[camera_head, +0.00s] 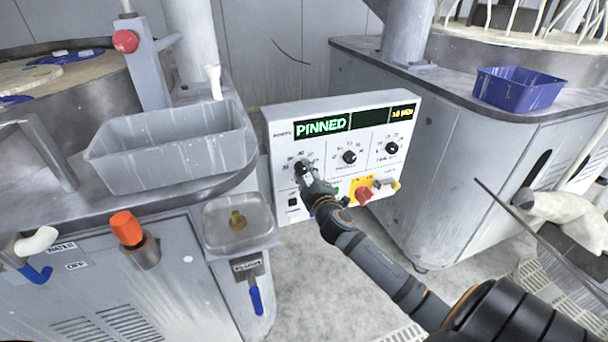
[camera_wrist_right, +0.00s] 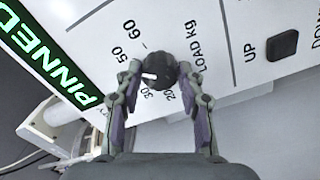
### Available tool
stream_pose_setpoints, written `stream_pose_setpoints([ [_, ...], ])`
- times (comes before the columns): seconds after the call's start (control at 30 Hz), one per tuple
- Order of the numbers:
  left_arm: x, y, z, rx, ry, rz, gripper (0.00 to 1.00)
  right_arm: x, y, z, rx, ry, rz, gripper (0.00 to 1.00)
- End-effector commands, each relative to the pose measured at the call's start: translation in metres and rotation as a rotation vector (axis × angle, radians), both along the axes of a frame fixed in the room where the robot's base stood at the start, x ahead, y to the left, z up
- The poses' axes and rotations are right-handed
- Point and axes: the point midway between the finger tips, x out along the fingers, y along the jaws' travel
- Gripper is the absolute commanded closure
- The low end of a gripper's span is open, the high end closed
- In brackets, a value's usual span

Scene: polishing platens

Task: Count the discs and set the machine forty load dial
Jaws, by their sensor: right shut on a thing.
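The white control panel (camera_head: 280,128) stands between two machines and its green display reads PINNED. My right gripper (camera_head: 304,174) is at the panel's left knob, the load dial. In the right wrist view the black load dial (camera_wrist_right: 160,70) sits between the fingers of my right gripper (camera_wrist_right: 160,82), which is shut on it. Its white pointer faces left, between the 30 and the 50; the finger covers the label there. The LOAD kg label is to the right. Pale discs with blue marks (camera_head: 50,58) lie on the left platen, partly cut off. My left gripper is not in view.
Two more knobs, the middle knob (camera_head: 349,157) and the right knob (camera_head: 392,148), sit on the panel. A red switch on a yellow plate (camera_head: 363,193) is below. A grey bin (camera_head: 165,160) stands left and a blue bin (camera_head: 518,92) right. Grey floor shows below.

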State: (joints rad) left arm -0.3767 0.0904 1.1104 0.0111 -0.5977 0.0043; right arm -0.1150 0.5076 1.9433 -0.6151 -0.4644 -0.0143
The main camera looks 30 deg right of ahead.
Motion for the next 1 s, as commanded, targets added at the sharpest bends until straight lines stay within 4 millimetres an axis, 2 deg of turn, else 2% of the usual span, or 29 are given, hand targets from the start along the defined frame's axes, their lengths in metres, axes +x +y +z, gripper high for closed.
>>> stream_pose_setpoints([
  [0.57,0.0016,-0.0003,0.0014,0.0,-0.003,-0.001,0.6,-0.0004,-0.0006,-0.0022,0.033,-0.003,-0.002,0.93],
  [0.6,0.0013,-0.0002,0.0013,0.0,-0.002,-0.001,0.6,-0.0005,-0.0005,-0.0022,0.033,-0.003,-0.002,0.6],
  [0.7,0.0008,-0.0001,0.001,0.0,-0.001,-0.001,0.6,-0.0004,-0.0005,-0.002,0.033,-0.004,-0.001,0.47],
  [0.77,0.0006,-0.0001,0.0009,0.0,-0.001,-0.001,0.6,-0.0003,-0.0003,-0.0017,0.032,-0.004,-0.002,0.39],
  [1.0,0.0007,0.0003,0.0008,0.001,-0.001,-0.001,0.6,-0.0002,-0.0002,-0.0008,0.031,-0.006,0.0,0.39],
])
